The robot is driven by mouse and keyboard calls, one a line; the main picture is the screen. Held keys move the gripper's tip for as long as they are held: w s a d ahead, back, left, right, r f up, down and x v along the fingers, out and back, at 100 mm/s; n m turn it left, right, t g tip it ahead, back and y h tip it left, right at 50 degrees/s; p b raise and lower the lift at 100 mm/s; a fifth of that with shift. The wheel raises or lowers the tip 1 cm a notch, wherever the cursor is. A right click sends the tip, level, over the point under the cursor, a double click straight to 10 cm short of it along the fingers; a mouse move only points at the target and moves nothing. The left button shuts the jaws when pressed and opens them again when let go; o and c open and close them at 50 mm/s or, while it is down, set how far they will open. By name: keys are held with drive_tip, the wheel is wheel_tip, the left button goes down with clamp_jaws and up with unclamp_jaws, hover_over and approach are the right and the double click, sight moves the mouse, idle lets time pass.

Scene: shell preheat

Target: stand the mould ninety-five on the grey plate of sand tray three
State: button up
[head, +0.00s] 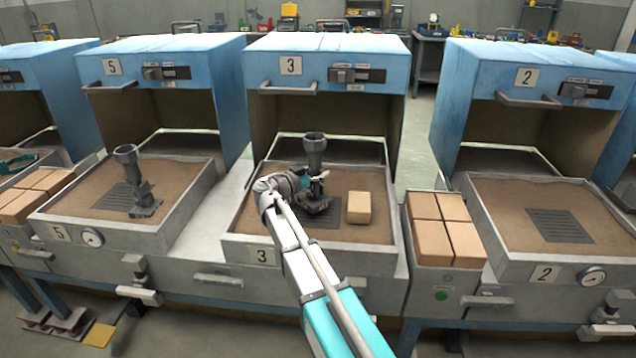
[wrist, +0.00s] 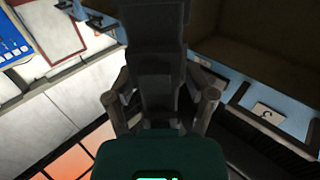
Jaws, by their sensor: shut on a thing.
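A dark grey mould (head: 315,150) with a cup-shaped top and a wide foot is upright over sand tray three (head: 232,240); no ninety-five mark is legible on it. My gripper (head: 316,184) is shut on its stem. In the wrist view the mould (wrist: 155,60) fills the middle, with my gripper's fingers (wrist: 162,100) on either side. The slotted grey plate (head: 326,224) lies in the sand under the mould's foot, which hides much of it. I cannot tell whether the foot touches the plate.
A tan brick (head: 359,208) lies on the sand just right of the plate. The blue furnace hood (head: 325,60) marked 3 stands open behind. A similar mould (head: 135,180) stands in tray five. Tray two's plate (head: 560,226) is bare. Stacked bricks (head: 440,225) sit right of tray three.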

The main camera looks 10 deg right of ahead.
drive_tip(key=shift+f+b, duration=1)
drive_tip(key=shift+f, duration=0.3)
drive_tip(key=shift+f, duration=0.1)
drive_tip(key=o, duration=1.3)
drive_tip(key=shift+s, duration=0.1)
drive_tip(key=shift+r, duration=0.2)
drive_tip(key=v, duration=1.2)
